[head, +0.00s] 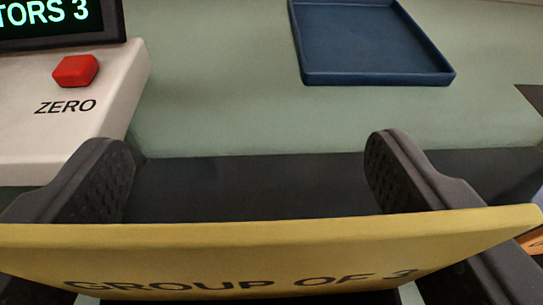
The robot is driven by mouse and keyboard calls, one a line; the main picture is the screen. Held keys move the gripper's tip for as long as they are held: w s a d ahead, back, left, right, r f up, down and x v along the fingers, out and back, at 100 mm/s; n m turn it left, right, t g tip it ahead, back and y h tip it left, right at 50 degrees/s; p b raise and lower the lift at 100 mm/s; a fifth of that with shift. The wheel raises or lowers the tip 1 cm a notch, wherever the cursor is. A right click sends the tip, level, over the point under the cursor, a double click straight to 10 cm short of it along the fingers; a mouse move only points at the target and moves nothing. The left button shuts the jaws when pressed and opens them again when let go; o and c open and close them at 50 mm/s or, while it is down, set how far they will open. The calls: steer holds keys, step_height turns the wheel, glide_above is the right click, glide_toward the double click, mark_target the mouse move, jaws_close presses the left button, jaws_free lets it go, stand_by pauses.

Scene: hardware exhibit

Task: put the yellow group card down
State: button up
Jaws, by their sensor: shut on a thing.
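The yellow group card (270,252) spans the bottom of the head view and reads "GROUP OF 3". It is tilted, with its far edge slightly raised on the right. My gripper (245,180) shows as two dark ridged fingers, one left and one right, rising beyond the card's far edge. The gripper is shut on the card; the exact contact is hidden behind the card. The card is in front of a green work surface (250,110), and I cannot tell its height.
A white device (115,85) at the upper left has a red button (76,71), the label "ZERO" and a display (50,20) reading "TORS 3". An empty blue tray (365,40) lies at the upper right. Green surface between them is clear. A dark strip borders the near edge.

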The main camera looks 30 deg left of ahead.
mark_target(260, 228)
steer(key=shift+w+a+f, duration=0.1)
steer(key=shift+w+a, duration=0.1)
steer(key=shift+w, duration=0.3)
steer(key=shift+f, duration=1.55)
steer(key=shift+w+f, duration=0.1)
steer(key=shift+f, duration=0.1)
steer(key=o, duration=1)
steer(key=shift+f+b, duration=0.1)
steer(key=shift+b, duration=0.2)
steer(key=v, duration=1.4)
steer(key=shift+a+r, duration=0.2)
steer(key=shift+a, duration=0.1)
